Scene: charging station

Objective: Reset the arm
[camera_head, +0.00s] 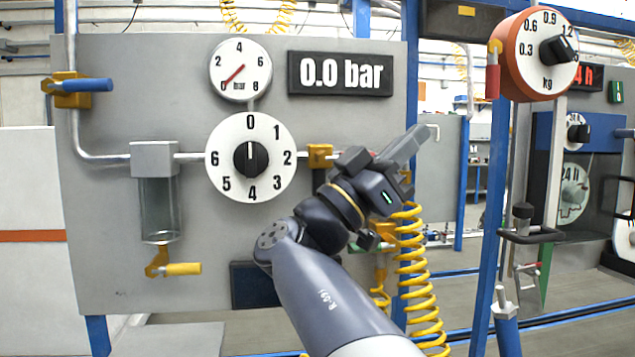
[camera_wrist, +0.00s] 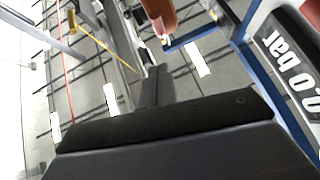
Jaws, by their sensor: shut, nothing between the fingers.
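My arm rises from the bottom middle of the head view, bent at the elbow in front of the grey panel. My gripper (camera_head: 418,136) is beyond the panel's right edge, tilted up and to the right. Its fingers are shut with nothing held. It looks clear of the dials and the orange scale, though its depth is hard to judge. In the wrist view, dark parts of my own gripper fill the bottom, and the fingertips are hard to make out.
The grey panel (camera_head: 110,240) carries a 0–6 knob (camera_head: 250,157) pointing at 0, a pressure gauge (camera_head: 240,71) and a display (camera_head: 340,74) reading 0.0 bar. A coiled yellow hose (camera_head: 412,260) hangs close beside my arm. The orange scale dial (camera_head: 540,54) is at upper right.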

